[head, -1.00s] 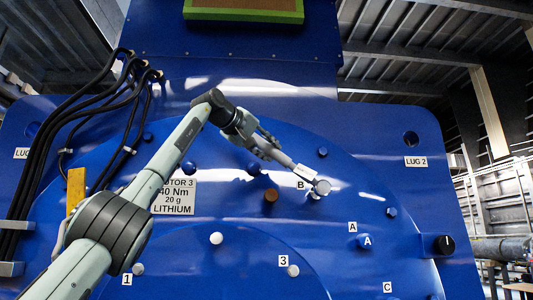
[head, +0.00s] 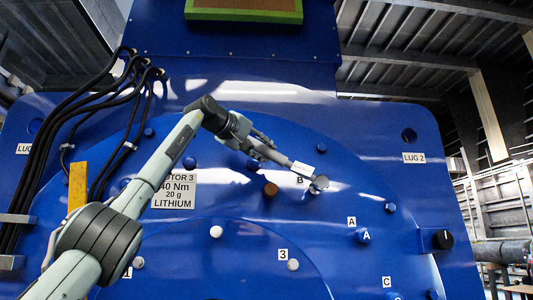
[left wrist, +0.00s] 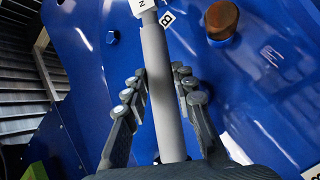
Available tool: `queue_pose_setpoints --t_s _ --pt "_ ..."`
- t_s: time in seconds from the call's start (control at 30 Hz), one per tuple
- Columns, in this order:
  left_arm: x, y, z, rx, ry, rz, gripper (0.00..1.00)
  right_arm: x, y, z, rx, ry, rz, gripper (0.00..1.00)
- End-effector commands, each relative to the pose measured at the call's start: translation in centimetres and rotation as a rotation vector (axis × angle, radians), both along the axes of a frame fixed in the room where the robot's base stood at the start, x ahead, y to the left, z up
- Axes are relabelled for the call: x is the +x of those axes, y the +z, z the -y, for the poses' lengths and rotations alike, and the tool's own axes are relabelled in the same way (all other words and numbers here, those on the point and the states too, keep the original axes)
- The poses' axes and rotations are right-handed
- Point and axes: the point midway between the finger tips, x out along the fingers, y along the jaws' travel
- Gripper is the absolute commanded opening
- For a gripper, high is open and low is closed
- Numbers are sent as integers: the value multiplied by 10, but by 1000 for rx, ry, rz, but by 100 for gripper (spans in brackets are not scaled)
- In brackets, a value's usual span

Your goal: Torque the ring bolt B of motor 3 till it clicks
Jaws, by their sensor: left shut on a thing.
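My left gripper (head: 264,148) is shut on a grey torque wrench (head: 282,159), whose shaft also shows between the fingers in the left wrist view (left wrist: 162,95). The wrench slants down to the right, and its round head (head: 320,183) is at the ring bolt beside the label B (head: 300,180). The head covers that bolt, so I cannot tell how well it is seated. The motor 3 plate (head: 173,190) reads 40 Nm, 20 g, lithium. My right gripper is not in view.
The blue motor face (head: 330,230) fills the middle. A rusty brown bolt (head: 270,189) sits just left of B. Black cables (head: 100,95) run down the left.

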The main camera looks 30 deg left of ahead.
Motion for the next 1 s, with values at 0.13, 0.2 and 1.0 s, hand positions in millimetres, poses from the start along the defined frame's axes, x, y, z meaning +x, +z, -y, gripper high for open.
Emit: queue_pose_setpoints --t_s 0.13,0.2,1.0 --pt "-3 1 0 -13 -2 17 0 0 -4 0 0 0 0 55" --pt "-3 -1 -1 -19 -2 21 0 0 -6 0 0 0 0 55" --pt "-10 -33 -11 -160 -3 116 0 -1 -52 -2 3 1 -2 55"
